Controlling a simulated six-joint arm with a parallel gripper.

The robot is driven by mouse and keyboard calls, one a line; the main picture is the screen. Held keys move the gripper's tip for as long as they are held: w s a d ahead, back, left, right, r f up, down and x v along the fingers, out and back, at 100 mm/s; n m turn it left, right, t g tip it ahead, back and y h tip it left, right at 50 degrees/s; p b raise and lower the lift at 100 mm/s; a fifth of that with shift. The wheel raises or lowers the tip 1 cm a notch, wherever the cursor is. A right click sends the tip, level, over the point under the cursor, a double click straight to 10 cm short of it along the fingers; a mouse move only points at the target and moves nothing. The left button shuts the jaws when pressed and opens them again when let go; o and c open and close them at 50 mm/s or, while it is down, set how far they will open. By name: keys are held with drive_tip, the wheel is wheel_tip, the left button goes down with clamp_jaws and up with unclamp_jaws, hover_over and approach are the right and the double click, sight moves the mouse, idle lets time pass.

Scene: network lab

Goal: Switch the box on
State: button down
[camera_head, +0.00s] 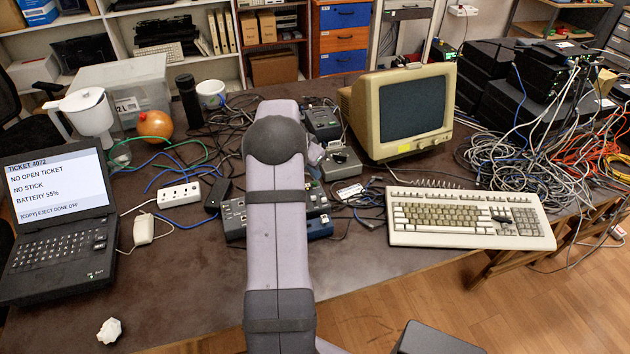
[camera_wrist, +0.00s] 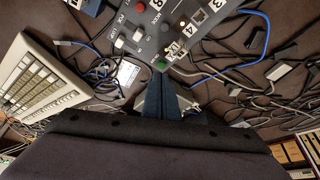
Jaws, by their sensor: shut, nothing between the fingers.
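A dark grey box (camera_head: 234,218) stands mid-table, largely hidden behind my arm in the head view. In the wrist view the box (camera_wrist: 201,42) fills the top middle, with numbered sockets, white rocker switches (camera_wrist: 138,34), a green button (camera_wrist: 162,65), a red part (camera_wrist: 91,6) and amber lights. The small lettering is hard to read. My gripper (camera_wrist: 161,82) is shut and empty, its blue fingers close to the box's edge by the green button. I cannot tell whether they touch. In the head view my arm hides the fingertips.
A beige keyboard (camera_head: 470,218) and a CRT monitor (camera_head: 405,115) stand to the right. An open laptop (camera_head: 55,215) with a ticket screen and a white power strip (camera_head: 179,194) are at left. Loose cables surround the box. The front left of the table is mostly clear.

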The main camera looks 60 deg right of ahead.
sight(314, 184)
drive_tip(key=shift+r+p, duration=0.85)
drive_tip(key=shift+r, duration=0.8)
drive_tip(key=shift+w+a, duration=0.1)
drive_tip(key=shift+w, duration=0.05)
drive_tip(key=w+a+r+n+t+y+p, duration=0.1)
drive_tip(key=w+a+r+n, duration=0.2)
drive_tip(key=a, duration=0.6)
drive_tip(key=w+a+n, duration=0.3)
drive_tip(key=w+a, duration=0.1)
drive_tip(key=a, duration=0.4)
drive_tip(key=w+a+r+n+t+y+p, duration=0.1)
drive_tip(key=w+a+r+n, duration=0.2)
drive_tip(key=a, duration=0.6)
drive_tip(key=s+a+n, duration=0.4)
drive_tip(key=a, duration=0.5)
drive_tip(key=s+a+n+y+p, duration=0.1)
drive_tip(key=s+a+n, duration=0.3)
drive_tip(key=a, duration=0.5)
drive_tip(key=s+a+f+n+y, duration=0.1)
drive_tip(key=s+a+n, duration=0.2)
drive_tip(key=a, duration=0.6)
drive_tip(key=shift+s+a+n+g+p, duration=0.15)
drive_tip(key=shift+s+n+g+p, duration=0.15)
drive_tip(key=shift+s+n+g, duration=0.15)
